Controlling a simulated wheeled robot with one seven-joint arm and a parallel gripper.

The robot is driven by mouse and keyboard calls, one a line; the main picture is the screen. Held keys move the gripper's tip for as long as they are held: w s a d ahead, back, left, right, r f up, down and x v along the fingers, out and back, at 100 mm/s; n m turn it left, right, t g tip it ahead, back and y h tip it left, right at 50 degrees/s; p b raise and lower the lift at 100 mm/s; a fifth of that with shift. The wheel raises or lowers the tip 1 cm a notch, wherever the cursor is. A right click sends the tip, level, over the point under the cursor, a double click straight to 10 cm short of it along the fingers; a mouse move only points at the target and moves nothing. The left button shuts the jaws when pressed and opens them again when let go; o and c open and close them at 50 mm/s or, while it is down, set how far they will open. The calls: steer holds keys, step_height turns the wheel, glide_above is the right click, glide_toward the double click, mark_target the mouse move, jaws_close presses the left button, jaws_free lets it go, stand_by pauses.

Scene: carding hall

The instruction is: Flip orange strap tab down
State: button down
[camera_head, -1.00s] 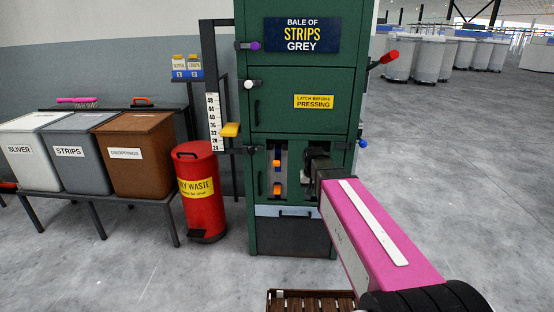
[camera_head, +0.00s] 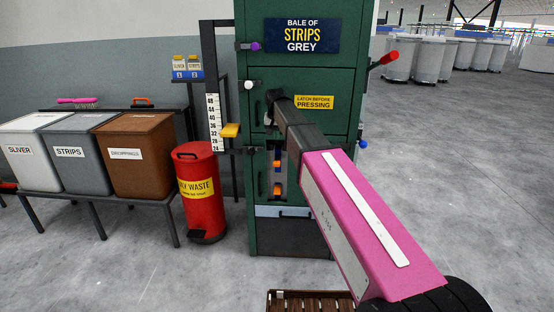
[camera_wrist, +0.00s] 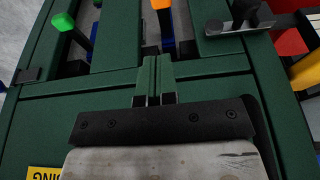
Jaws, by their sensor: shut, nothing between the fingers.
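Two orange tabs show inside the narrow opening on the green press front, an upper one (camera_head: 277,164) and a lower one (camera_head: 277,190). I cannot tell which one the task means. An orange tab (camera_wrist: 163,6) with a blue part beneath it shows at the top edge of the wrist view, apart from my gripper. My gripper (camera_wrist: 154,60) is shut and empty, in front of the green panel. In the head view, the end of my arm is beside the yellow latch label, above the tabs, and my arm hides the right part of the opening.
The yellow pointer (camera_head: 230,130) and the red waste bin (camera_head: 198,190) stand to the left.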

mark_target(277, 162)
steer(key=shift+f, duration=0.1)
steer(key=x, duration=1.2)
steer(key=shift+s+f, duration=0.25)
steer(key=shift+s, duration=0.1)
steer(key=shift+f, duration=0.7)
step_height(277, 162, down, 11)
steer(key=shift+r, duration=0.1)
steer(key=w+v, duration=0.1)
steer(key=v, duration=1.3)
steer(key=shift+r, duration=0.3)
steer(key=shift+w, duration=0.15)
